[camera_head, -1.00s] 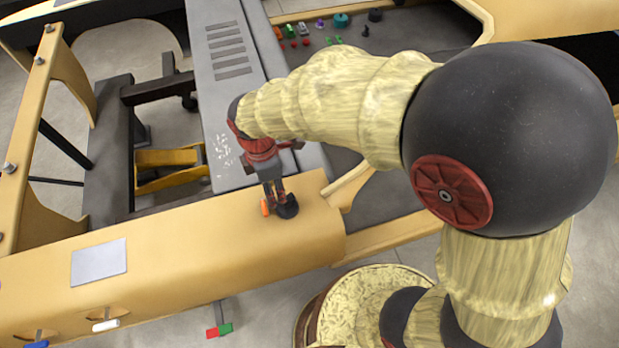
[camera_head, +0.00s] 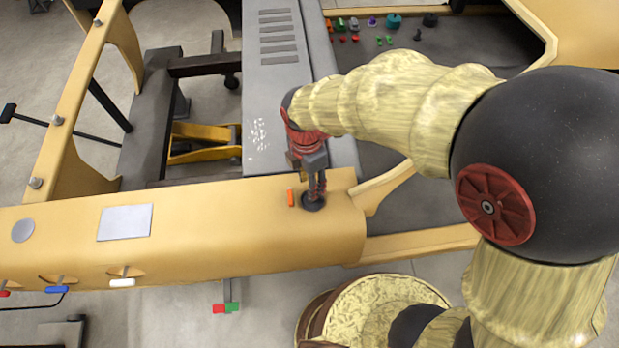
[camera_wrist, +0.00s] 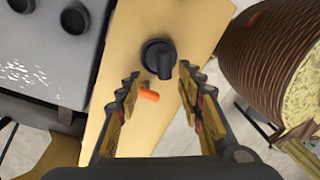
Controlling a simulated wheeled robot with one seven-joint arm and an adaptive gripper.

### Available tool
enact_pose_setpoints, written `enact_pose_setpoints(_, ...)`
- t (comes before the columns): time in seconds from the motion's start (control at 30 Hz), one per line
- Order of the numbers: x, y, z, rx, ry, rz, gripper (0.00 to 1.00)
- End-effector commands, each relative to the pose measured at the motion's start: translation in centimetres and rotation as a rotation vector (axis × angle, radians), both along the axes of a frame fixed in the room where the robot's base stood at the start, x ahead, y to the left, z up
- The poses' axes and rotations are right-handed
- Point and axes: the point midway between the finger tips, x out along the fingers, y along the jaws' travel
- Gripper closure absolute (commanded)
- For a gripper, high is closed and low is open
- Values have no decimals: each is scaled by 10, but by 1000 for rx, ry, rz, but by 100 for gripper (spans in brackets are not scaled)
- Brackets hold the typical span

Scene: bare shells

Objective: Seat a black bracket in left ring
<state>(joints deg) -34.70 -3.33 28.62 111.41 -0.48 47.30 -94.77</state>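A black bracket (camera_head: 312,204), with a round base and a raised bar, sits on the yellow beam near its right end. In the wrist view the bracket (camera_wrist: 158,58) lies ahead of the fingertips, roughly between their lines but nearer the right finger. My gripper (camera_wrist: 157,82) is open and empty, its two fingers apart. In the head view my gripper (camera_head: 315,190) points down just above the bracket and partly covers it. Two dark round ring-like parts (camera_wrist: 75,17) (camera_wrist: 21,5) stand on the grey surface in the wrist view; I cannot tell which is the left ring.
A small orange cylinder (camera_head: 290,197) lies beside the bracket and shows near the left finger in the wrist view (camera_wrist: 149,94). A grey plate (camera_head: 125,222) is on the yellow beam (camera_head: 220,240). Several small coloured parts (camera_head: 365,25) lie in the dark tray behind.

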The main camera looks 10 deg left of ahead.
Motion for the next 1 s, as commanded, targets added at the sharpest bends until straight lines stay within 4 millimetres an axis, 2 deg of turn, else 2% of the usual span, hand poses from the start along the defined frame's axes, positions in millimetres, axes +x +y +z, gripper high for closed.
enact_pose_setpoints(0.2,-3,-2,-34,-2,2,0,63)
enact_pose_setpoints(0.4,-4,-3,-55,-1,1,-1,63)
enact_pose_setpoints(0.83,-3,-3,-62,1,-1,-1,63)
enact_pose_setpoints(1.0,-3,-3,-62,1,-1,-1,72)
